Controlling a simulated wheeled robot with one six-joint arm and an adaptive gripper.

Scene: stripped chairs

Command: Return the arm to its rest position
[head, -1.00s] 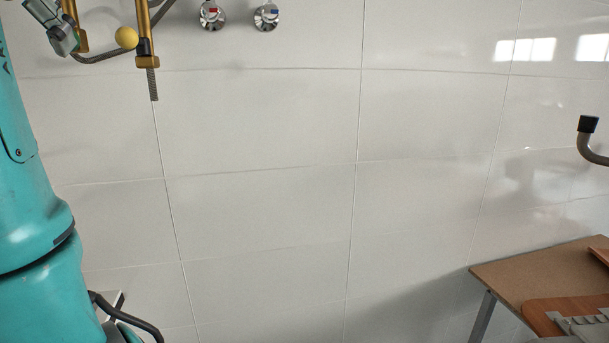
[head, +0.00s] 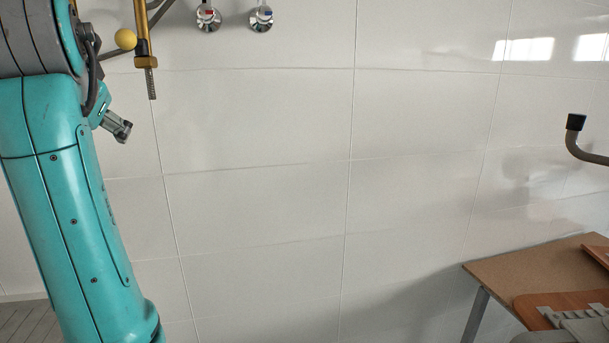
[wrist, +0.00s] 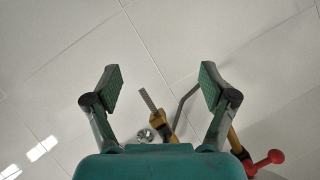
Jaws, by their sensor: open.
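In the wrist view my gripper (wrist: 158,87) is open, its two green-padded fingers wide apart. Nothing is held between them; tiled wall and part of a wall fixture show behind. In the head view my teal arm stands folded along the left side, in front of the wall. A grey finger of my gripper (head: 117,126) pokes out to the right of the arm, and the rest of the gripper is hidden behind it.
A brass bar fixture (head: 142,35) with a yellow knob (head: 125,39) is on the wall beside the arm. Two chrome valves (head: 208,17) are right of it. The middle is bare wall.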

